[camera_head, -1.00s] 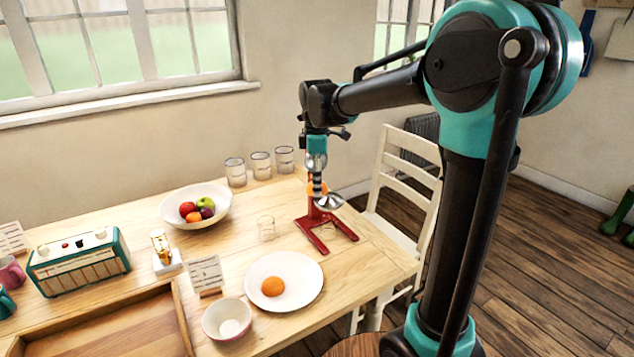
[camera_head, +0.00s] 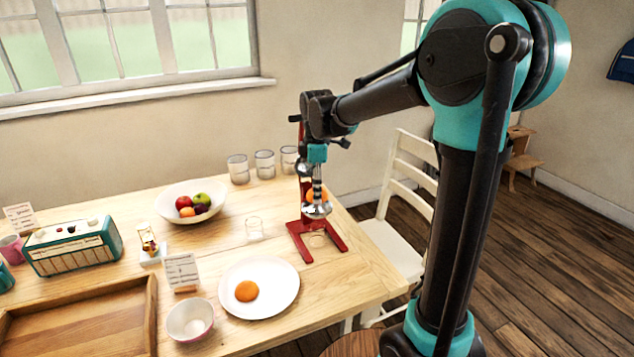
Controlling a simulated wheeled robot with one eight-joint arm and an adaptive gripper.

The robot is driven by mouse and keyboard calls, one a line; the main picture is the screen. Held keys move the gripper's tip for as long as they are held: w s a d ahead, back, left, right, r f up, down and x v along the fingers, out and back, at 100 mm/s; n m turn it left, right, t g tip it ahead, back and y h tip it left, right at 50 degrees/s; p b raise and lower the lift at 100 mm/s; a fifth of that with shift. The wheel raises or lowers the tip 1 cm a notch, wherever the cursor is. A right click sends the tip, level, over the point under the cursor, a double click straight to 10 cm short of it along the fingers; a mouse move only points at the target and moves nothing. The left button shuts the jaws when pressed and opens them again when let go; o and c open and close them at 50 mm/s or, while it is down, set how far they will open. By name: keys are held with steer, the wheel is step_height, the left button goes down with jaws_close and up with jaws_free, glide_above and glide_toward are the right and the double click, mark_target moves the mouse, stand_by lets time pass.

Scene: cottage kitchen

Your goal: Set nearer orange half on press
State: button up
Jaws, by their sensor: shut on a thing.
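The press (camera_head: 301,238) has a red stand on the right part of the table and a metal cup (camera_head: 318,211) held above its base. My gripper (camera_head: 317,186) points down directly over that cup. It is shut on an orange half (camera_head: 310,195), which shows only as a small orange patch behind the fingers. Whether this half touches the press's cup cannot be told. Another orange half (camera_head: 247,291) lies on the white plate (camera_head: 279,301) at the table's front.
A small clear glass (camera_head: 254,228) stands left of the press, and several glasses (camera_head: 238,169) stand behind it. A fruit bowl (camera_head: 168,208), card (camera_head: 182,271), small bowl (camera_head: 190,321), radio (camera_head: 75,246) and wooden tray (camera_head: 90,320) fill the left. A white chair (camera_head: 409,180) stands right.

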steer(key=shift+f, duration=1.2)
steer(key=shift+f, duration=0.6)
stand_by(0.5)
steer(key=o, duration=0.5)
steer(key=shift+c, duration=0.2)
steer(key=shift+r, duration=5.5)
